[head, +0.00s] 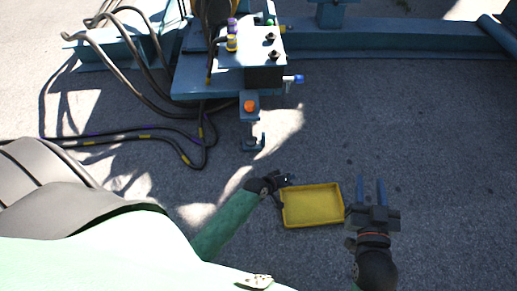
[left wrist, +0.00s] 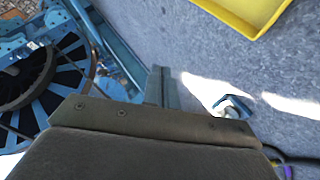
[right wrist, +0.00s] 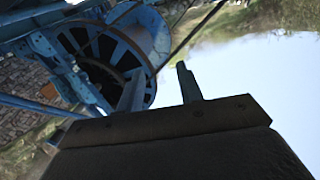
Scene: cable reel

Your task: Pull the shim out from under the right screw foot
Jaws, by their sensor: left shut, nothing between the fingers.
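The right screw foot (head: 250,143) stands on the grey ground below a blue bracket with an orange knob (head: 249,106). A small blue piece with an upright tab (head: 262,140) is at its base; I cannot tell clearly whether this is the shim. The foot area also shows in the left wrist view (left wrist: 236,107), right of the fingers. My left gripper (head: 288,179) is shut and empty, in front of and right of the foot, apart from it. My right gripper (head: 372,182) is open and empty, right of the yellow tray; its parted fingers show in the right wrist view (right wrist: 160,88).
A yellow tray (head: 312,222) lies on the ground between my grippers. Black hoses (head: 130,136) with yellow bands lie left of the foot. The blue machine frame (head: 400,38) spans the back. The ground at right is clear.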

